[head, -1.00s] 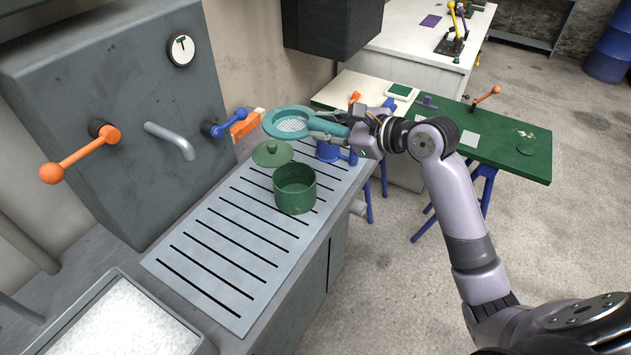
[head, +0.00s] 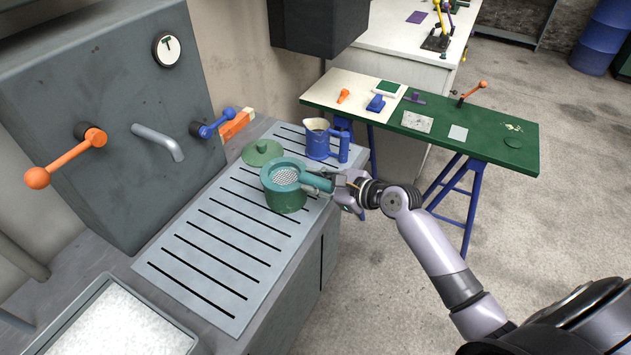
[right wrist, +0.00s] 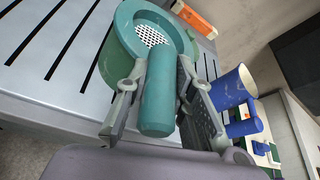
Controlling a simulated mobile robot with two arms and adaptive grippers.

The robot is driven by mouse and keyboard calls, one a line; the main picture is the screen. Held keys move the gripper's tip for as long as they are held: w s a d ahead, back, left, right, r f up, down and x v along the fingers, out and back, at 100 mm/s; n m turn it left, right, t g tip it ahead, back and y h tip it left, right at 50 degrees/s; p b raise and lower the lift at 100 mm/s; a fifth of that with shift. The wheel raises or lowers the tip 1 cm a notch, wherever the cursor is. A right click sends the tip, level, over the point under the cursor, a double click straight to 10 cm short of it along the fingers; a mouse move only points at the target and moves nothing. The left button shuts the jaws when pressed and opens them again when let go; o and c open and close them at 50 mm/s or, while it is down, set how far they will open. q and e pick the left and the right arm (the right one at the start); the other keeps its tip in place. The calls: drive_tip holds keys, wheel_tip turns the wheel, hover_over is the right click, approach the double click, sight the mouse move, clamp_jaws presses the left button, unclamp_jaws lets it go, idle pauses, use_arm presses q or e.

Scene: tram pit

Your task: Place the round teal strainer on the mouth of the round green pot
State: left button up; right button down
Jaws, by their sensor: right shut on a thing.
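The round teal strainer (head: 287,174) with its pale mesh is over the mouth of the round green pot (head: 286,200), roughly centred. I cannot tell whether its rim rests fully on the pot. My right gripper (head: 335,184) is shut on the strainer's handle, at the pot's right side. In the right wrist view the strainer (right wrist: 148,32) lies ahead, its thick teal handle between the fingers of the gripper (right wrist: 157,100). Part of the green pot (right wrist: 105,68) shows below the strainer's rim. My left gripper is not in view.
A green lid (head: 262,152) lies behind the pot on the slotted drainboard (head: 195,265). A blue jug (head: 318,140) stands behind and right. A grey box with a tap (head: 158,143) rises at the left. A tray of white grains (head: 125,325) is at front left.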

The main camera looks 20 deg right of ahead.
drive_tip(key=c, duration=1.4)
unclamp_jaws()
drive_tip(key=b+v, duration=0.1)
drive_tip(key=v, duration=1.1)
